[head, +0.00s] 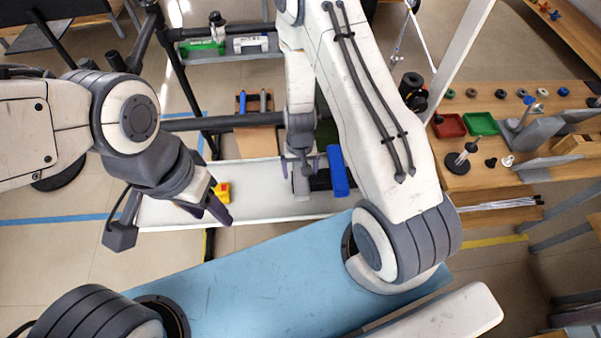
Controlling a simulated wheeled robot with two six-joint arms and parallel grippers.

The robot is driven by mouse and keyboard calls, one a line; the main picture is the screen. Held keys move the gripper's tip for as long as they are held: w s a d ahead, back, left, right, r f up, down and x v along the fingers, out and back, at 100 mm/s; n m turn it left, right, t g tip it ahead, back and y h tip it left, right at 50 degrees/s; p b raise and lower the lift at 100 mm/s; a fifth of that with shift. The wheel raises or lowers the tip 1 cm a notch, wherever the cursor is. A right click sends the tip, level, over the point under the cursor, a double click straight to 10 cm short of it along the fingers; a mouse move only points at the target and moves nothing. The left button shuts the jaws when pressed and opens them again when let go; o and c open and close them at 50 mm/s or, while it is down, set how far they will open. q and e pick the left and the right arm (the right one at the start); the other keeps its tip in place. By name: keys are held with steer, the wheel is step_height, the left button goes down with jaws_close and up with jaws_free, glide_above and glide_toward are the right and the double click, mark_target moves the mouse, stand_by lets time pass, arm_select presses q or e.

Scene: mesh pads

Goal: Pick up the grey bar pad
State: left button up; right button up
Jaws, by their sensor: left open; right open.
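The grey bar pad (301,186) stands out as a light grey piece on the white tray, left of a black piece (320,181) and a blue bar (338,172). My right gripper (301,168) points down over the grey bar pad, its open fingers to the left and right of the pad's upper part. I cannot tell whether they touch it, and the gripper hides part of the pad. My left gripper (217,208) is open and empty, over the tray's left part, beside a yellow and red block (221,192).
The white tray (265,208) has bare room between the yellow block and the grey pad. A brown board with blue and grey bars (257,135) lies behind. A wooden table (480,180) with red and green trays and several small parts stands at right.

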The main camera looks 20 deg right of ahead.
steer(key=shift+f, duration=0.25)
jaws_close()
stand_by(0.3)
steer(key=shift+r, duration=0.1)
